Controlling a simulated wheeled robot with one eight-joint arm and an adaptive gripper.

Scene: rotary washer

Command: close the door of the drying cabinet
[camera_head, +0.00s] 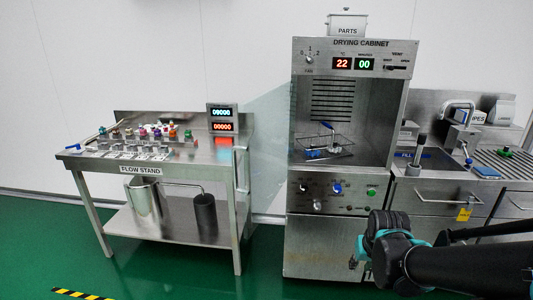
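The drying cabinet (350,180) stands right of centre, a steel box with its chamber open at the front. Its door (270,140) looks like a see-through glass panel, swung open to the left from the cabinet's left side. A pale vertical bar that looks like the door's handle (237,168) shows at the panel's far left edge, in front of the flow stand's right end. A wire basket (323,143) with small items sits inside the chamber. Black and teal links of my arm are at the lower right, in front of the cabinet's lower right.
The flow stand (140,170), a steel table with several coloured valves and a red display (222,127), stands left of the door. A steel counter (440,195) with drawers adjoins the cabinet's right. Green floor (190,275) is clear in front of the stand.

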